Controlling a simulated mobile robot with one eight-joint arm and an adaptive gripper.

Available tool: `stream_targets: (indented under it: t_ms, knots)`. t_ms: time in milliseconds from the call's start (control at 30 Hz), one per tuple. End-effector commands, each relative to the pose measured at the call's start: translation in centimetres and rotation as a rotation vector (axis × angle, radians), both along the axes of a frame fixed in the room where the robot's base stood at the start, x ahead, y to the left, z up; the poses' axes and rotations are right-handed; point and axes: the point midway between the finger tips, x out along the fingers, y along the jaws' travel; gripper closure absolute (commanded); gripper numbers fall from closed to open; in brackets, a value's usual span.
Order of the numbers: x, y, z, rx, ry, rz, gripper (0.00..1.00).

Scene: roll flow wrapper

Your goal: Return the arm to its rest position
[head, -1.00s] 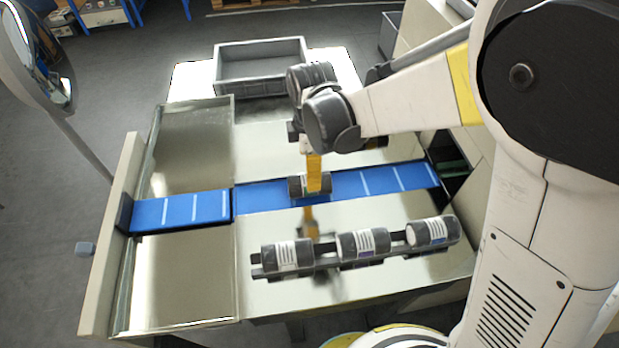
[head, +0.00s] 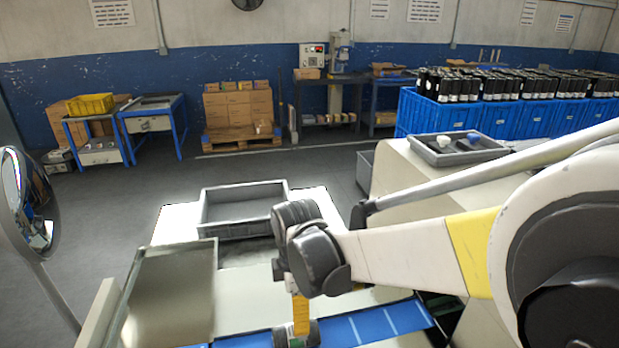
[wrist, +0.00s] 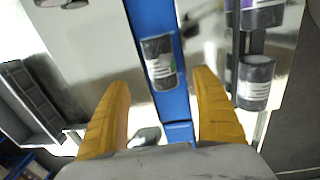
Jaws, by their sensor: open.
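My gripper (wrist: 163,88) is open, its two yellow fingers spread apart with nothing between the tips. In the wrist view a dark roll with a white label (wrist: 158,60) lies on the blue belt (wrist: 178,104), just beyond the fingertips. In the head view my arm reaches in from the right, and a yellow finger (head: 300,314) points down over the belt. The same roll (head: 310,335) shows partly at the bottom edge, overlapped by the finger. The gap between finger and roll is hard to judge.
The wrist view shows labelled rolls (wrist: 256,82) on a rack beside the belt. A grey crate (head: 243,228) stands behind the machine. A grey tray (head: 422,154) with small items is at right. A round mirror (head: 22,205) stands at left. Open floor lies beyond.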

Motion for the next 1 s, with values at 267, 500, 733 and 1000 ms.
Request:
stream_targets:
  t_ms: [267,500,733,1000]
  knots:
    - [-2.2,-8.6,6.5,0.123,-0.128,-0.525,0.23]
    - [-6.7,-16.6,10.2,0.316,-0.261,-1.113,0.23]
    - [-10.7,-21.4,10.8,0.510,-0.349,-1.543,0.23]
    - [-12.0,-22.9,10.6,0.596,-0.377,-1.701,0.23]
